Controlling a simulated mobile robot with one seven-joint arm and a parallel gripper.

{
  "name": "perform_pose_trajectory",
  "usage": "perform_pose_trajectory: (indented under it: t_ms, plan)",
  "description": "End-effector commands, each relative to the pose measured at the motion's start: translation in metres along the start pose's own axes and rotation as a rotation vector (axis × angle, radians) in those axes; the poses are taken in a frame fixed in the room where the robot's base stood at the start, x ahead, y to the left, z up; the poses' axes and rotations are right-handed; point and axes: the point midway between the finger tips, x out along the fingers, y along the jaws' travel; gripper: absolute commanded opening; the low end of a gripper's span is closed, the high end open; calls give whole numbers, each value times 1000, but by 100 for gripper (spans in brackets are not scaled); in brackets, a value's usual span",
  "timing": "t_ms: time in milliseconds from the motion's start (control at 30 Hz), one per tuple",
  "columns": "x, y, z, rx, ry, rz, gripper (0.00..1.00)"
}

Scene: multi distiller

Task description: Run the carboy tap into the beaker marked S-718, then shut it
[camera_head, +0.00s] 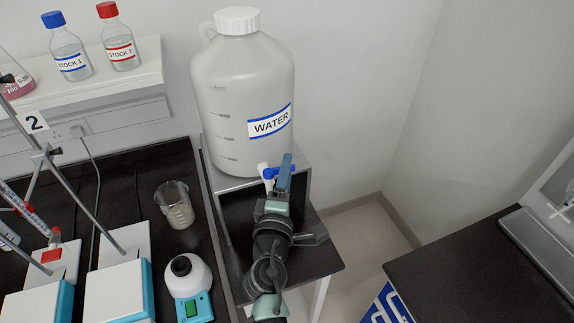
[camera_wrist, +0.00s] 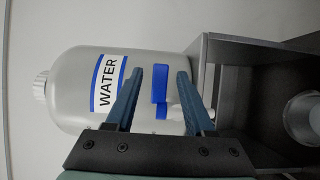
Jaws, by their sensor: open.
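The white carboy (camera_head: 235,95), labelled WATER, stands upright on a grey stand (camera_head: 230,183). Its tap has a blue handle (camera_head: 267,170) and a pale spout (camera_head: 267,184) low on the front. My gripper (camera_head: 286,160) is open at the tap. In the wrist view, turned sideways, the blue handle (camera_wrist: 160,83) shows between the two open fingers (camera_wrist: 157,95), with no clear contact. A clear round vessel, apparently a beaker (camera_wrist: 302,115), is partly visible below tap level. A glass beaker (camera_head: 176,206) stands on the bench left of the stand. I cannot read S-718 on either.
A white round-topped device (camera_head: 188,280) with a green display stands in front of the bench beaker. Burette stands (camera_head: 122,285) are at left. Stock bottles (camera_head: 68,50) sit on a shelf at the back left. Another black bench (camera_head: 480,265) is at right, beyond a floor gap.

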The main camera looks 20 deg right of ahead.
Motion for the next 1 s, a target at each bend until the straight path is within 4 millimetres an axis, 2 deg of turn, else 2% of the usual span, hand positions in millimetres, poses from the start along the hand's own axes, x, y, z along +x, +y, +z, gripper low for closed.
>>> perform_pose_trajectory:
  t_ms: [200,500,567,800,1000]
  plan:
    - [15,0,0,0,0,-1,54]
    - [16,0,0,1,0,0,54]
    - [16,0,0,0,0,0,45]
    - [16,0,0,0,0,0,2]
    - [16,0,0,0,0,-1,0]
